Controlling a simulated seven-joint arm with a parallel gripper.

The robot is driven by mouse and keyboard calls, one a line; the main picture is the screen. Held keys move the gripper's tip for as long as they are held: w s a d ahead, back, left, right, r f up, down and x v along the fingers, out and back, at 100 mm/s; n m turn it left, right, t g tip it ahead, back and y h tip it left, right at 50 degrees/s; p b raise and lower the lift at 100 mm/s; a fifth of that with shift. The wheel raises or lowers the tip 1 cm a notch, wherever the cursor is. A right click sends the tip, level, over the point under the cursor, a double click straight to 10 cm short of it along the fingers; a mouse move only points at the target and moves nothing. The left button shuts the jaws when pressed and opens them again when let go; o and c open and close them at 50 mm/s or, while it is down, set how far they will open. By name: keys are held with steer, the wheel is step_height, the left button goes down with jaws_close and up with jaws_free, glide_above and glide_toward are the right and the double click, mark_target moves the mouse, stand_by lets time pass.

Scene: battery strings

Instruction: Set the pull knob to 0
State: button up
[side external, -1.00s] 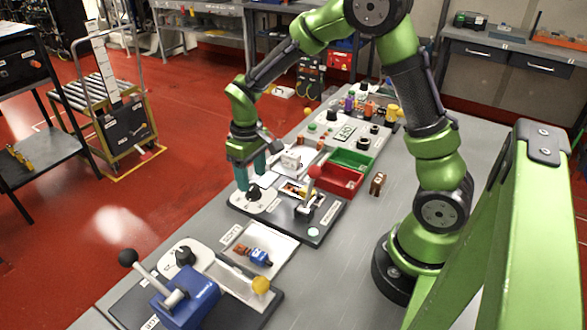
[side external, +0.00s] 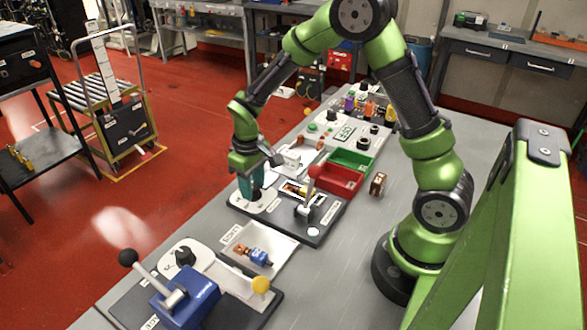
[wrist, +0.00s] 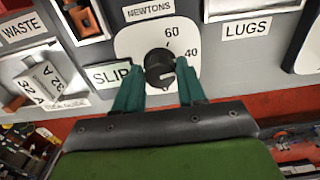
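A black round knob (wrist: 158,68) sits on a white dial plate (wrist: 128,42) labelled NEWTONS in the wrist view, with the marks 60 and 40 readable. A light mark shows on the knob's lower right side; the rest of the scale is out of sight or hidden. My gripper (wrist: 161,72) has its teal fingers on either side of the knob, with narrow gaps showing. In the side view my gripper (side external: 251,188) is down at the white dial plate (side external: 265,204) and largely hides the knob. I cannot tell whether a finger touches it.
Another dial knob (side external: 185,255) and a blue lever unit (side external: 187,298) are nearer the camera. A brown block (side external: 378,184) stands on the bench.

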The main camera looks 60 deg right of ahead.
steer(key=c, duration=0.5)
steer(key=m, duration=0.4)
steer(key=shift+m, duration=0.9)
steer(key=m, duration=0.5)
steer(key=shift+m, duration=0.4)
